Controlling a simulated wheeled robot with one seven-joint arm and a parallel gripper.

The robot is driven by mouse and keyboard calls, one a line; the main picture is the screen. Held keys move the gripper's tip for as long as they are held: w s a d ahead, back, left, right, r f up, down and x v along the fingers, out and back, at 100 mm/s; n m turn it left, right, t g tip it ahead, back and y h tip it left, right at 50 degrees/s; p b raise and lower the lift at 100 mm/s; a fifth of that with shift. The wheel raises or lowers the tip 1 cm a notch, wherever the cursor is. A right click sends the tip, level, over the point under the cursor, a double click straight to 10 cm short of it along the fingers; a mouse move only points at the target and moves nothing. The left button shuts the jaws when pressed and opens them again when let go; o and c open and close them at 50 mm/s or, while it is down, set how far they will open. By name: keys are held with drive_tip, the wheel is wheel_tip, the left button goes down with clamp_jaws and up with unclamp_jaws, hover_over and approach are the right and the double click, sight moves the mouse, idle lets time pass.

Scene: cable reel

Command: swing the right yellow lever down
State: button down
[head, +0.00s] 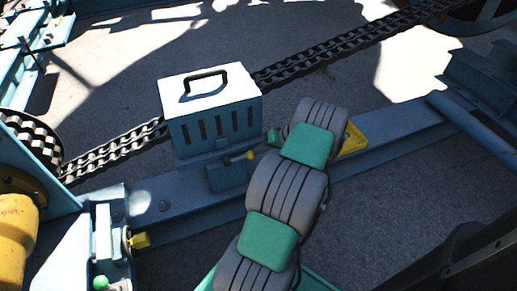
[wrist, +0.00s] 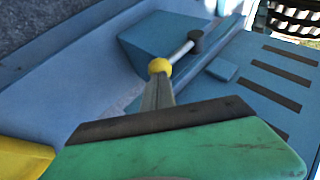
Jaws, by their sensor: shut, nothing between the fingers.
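The yellow lever shows in the head view as a yellow knob (head: 250,155) on a short rod, beside a small blue housing (head: 228,176) below the white-topped box. In the wrist view the yellow knob (wrist: 160,66) joins a silver rod that runs up and right to a dark round end (wrist: 195,36). My gripper (wrist: 159,82) is shut and empty, its grey fingers pointing at the yellow knob. The fingertips appear at or just below the knob; contact cannot be told. In the head view my arm hides most of the gripper.
The blue slotted box (head: 215,127) with a black handle stands just behind. A chain (head: 340,45) runs behind it. A yellow bracket (head: 354,141) sits on the blue beam (head: 395,133) at right. Another yellow part (head: 140,240) is at lower left.

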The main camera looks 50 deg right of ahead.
drive_tip(key=shift+f, duration=0.15)
idle(0.3)
drive_tip(key=d+f+p+v, duration=0.1)
drive_tip(key=p+v, duration=0.3)
drive_tip(key=v, duration=0.8)
drive_tip(key=shift+s+d, duration=0.6)
drive_tip(key=shift+d, duration=0.05)
